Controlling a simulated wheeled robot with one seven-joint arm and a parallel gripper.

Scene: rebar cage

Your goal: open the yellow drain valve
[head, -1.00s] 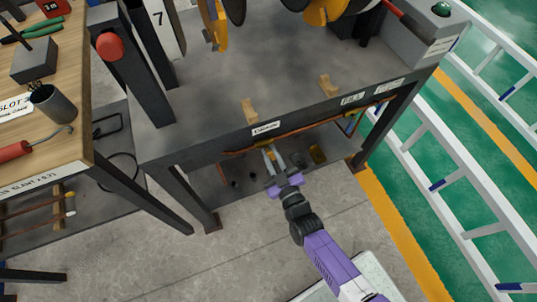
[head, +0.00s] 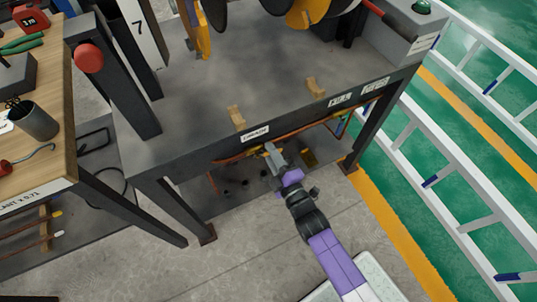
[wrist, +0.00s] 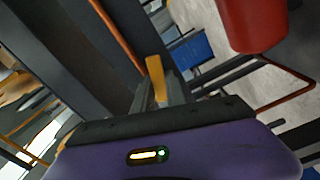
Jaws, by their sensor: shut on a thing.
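The yellow drain valve's handle shows in the wrist view (wrist: 156,80) as a yellow lever, its lower end between my finger ends. My gripper (wrist: 160,97) is shut on it. In the head view my gripper (head: 270,151) reaches in under the front edge of the grey bench, at the copper-coloured pipe (head: 300,128). Some yellow shows there beside the fingers, but the hand and the bench edge hide most of the valve. I cannot tell the lever's angle relative to the pipe from these views.
The grey bench (head: 215,100) overhangs the pipe, with a small label (head: 255,134) above my gripper. Bench legs stand on both sides. A wooden table (head: 45,90) is at the left and white ladders (head: 445,160) at the right. A red cylinder (wrist: 252,25) hangs near in the wrist view.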

